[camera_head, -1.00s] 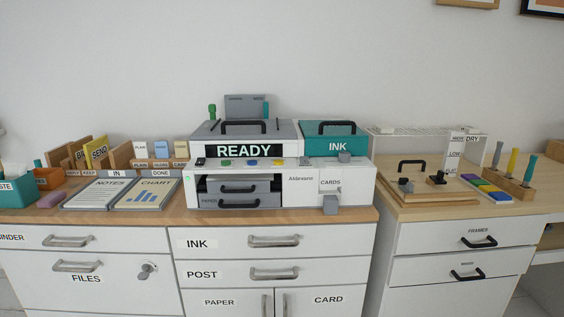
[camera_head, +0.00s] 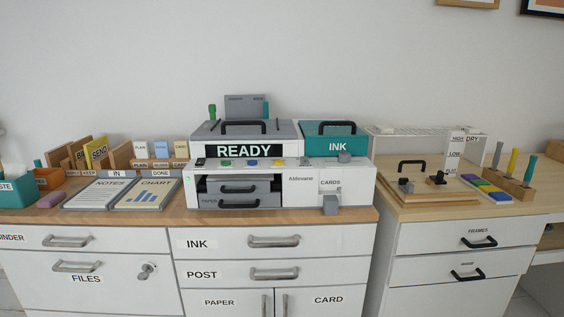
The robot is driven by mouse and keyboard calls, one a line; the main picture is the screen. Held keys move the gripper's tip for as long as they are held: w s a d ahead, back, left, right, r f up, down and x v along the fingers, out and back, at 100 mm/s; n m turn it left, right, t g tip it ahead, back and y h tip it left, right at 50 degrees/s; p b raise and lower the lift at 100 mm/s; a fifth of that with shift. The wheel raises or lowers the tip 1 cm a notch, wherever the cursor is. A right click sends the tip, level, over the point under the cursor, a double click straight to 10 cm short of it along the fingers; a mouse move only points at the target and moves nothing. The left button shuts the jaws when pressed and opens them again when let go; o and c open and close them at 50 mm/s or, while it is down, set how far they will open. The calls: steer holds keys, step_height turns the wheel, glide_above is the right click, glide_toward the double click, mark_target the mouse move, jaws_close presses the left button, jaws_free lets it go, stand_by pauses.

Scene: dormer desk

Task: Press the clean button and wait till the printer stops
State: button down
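The white printer (camera_head: 327,191) stands on the wooden desk top in the middle. Its black display (camera_head: 243,151) reads READY. A row of small buttons lies on the ledge under the display: a black one (camera_head: 200,162), a green one (camera_head: 226,162), a blue one (camera_head: 252,162) and a yellow one (camera_head: 277,162). Their labels are too small to read, so I cannot tell which one is the clean button. The teal INK lid (camera_head: 336,146) and the grey top lid (camera_head: 219,130) look closed. My gripper is not in view.
Left of the printer lie the NOTES tray (camera_head: 99,194) and the CHART tray (camera_head: 155,192). Right of it are a wooden press board (camera_head: 424,195) and a wooden holder (camera_head: 514,188) with coloured tools. A narrow desk strip in front of the printer is clear.

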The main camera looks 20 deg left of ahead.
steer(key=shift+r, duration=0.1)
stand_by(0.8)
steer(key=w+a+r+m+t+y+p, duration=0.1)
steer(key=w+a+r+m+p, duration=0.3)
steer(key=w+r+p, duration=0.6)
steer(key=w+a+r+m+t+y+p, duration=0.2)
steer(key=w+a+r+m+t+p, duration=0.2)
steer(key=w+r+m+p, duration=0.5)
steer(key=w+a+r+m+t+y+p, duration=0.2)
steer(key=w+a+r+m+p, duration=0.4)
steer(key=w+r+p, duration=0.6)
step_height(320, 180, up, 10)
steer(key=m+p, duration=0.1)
steer(key=p, duration=0.6)
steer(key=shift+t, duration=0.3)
